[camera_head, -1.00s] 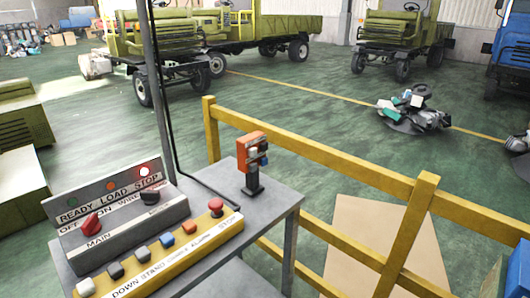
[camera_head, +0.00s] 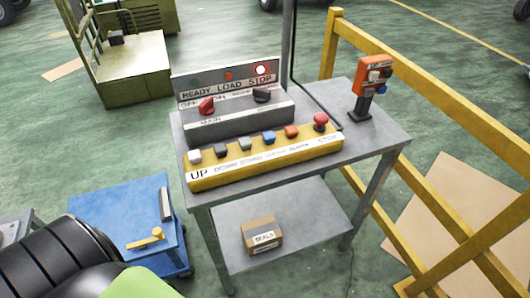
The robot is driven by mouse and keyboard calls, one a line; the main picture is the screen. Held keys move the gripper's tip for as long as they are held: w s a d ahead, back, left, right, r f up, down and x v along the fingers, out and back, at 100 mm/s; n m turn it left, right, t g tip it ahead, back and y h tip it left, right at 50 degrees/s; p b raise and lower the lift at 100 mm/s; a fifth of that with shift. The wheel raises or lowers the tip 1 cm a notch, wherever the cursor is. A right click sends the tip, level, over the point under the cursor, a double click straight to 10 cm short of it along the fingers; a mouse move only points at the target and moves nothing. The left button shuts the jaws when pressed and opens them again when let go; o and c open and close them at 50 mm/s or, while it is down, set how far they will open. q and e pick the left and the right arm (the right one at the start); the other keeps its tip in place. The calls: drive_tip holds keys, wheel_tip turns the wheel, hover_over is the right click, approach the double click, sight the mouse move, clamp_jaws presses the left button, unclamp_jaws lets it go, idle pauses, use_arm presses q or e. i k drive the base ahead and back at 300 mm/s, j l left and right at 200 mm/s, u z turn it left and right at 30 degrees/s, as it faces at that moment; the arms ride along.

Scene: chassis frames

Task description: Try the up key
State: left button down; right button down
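The up key is the white button (camera_head: 194,156) at the left end of the yellow key strip (camera_head: 265,162), above a large "UP" label. It looks raised like the keys beside it. To its right stand a dark "DOWN" key (camera_head: 220,150), a grey key (camera_head: 245,144), a blue key (camera_head: 268,138), an orange key (camera_head: 291,132) and a red mushroom stop button (camera_head: 320,121). The strip sits on the front of a grey table. Neither of my grippers is in view, and nothing touches the keys.
Behind the strip is a grey panel (camera_head: 235,117) with a red knob (camera_head: 206,105), a black knob and a lit STOP lamp (camera_head: 261,70). An orange pendant (camera_head: 374,75) stands right, near a yellow railing (camera_head: 440,120). A carton (camera_head: 262,236) lies below; a blue cart (camera_head: 140,215) stands left.

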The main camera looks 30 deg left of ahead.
sight(194, 157)
drive_tip(key=u, duration=1.55)
